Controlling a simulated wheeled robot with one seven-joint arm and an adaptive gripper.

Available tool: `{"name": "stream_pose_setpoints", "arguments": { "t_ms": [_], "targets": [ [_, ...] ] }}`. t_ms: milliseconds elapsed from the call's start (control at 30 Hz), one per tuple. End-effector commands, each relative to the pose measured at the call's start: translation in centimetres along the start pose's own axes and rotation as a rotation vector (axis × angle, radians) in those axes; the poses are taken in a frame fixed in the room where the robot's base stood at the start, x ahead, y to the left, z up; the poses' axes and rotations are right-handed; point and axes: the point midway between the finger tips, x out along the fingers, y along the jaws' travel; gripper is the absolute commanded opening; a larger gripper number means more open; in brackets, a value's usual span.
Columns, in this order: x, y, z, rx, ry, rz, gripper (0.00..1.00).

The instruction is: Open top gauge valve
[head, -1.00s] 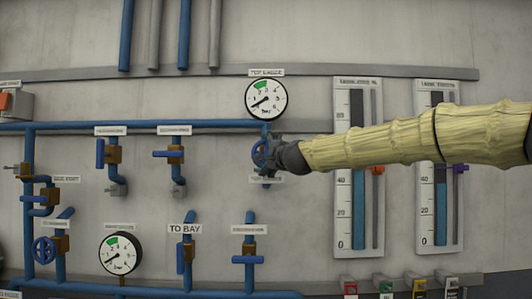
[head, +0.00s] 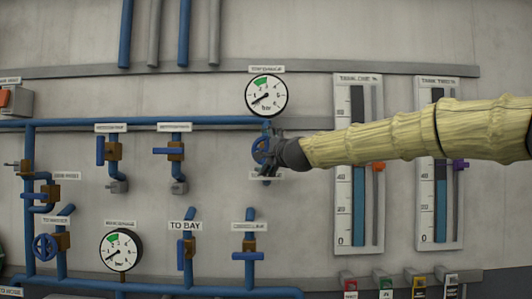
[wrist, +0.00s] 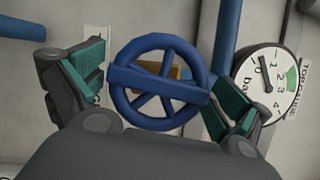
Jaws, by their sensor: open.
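The top gauge valve is a blue handwheel (head: 258,150) on the vertical pipe below the top gauge (head: 266,95). In the wrist view the spoked handwheel (wrist: 158,82) fills the middle, with a brown valve body partly hidden behind it. My gripper (head: 274,148) is at the wheel and covers its right part in the head view. In the wrist view its teal-padded fingers are open, one on each side of the wheel; contact with the rim cannot be told. The gauge dial (wrist: 268,85) has its needle near the low end, off the green band.
A blue horizontal pipe (head: 200,122) runs left of the gauge. Other labelled valves, such as TO BAY (head: 186,250), and a lower gauge (head: 121,250) sit left and below. Two tank level panels (head: 345,205) stand to the right, behind my arm.

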Motion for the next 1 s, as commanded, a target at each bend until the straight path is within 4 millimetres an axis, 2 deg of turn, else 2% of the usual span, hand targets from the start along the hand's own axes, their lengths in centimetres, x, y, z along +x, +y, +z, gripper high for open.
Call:
{"name": "stream_pose_setpoints", "arguments": {
  "t_ms": [167,600,800,1000],
  "targets": [
    [-1.7,-0.1,-0.1,0.001,0.000,-0.001,1.00],
    [-9.3,-0.1,0.0,0.000,-0.001,0.000,1.00],
    [-11.3,0.0,0.0,0.001,0.000,0.000,1.00],
    [-11.8,0.1,0.0,0.000,0.000,0.001,1.00]
  ]
}}
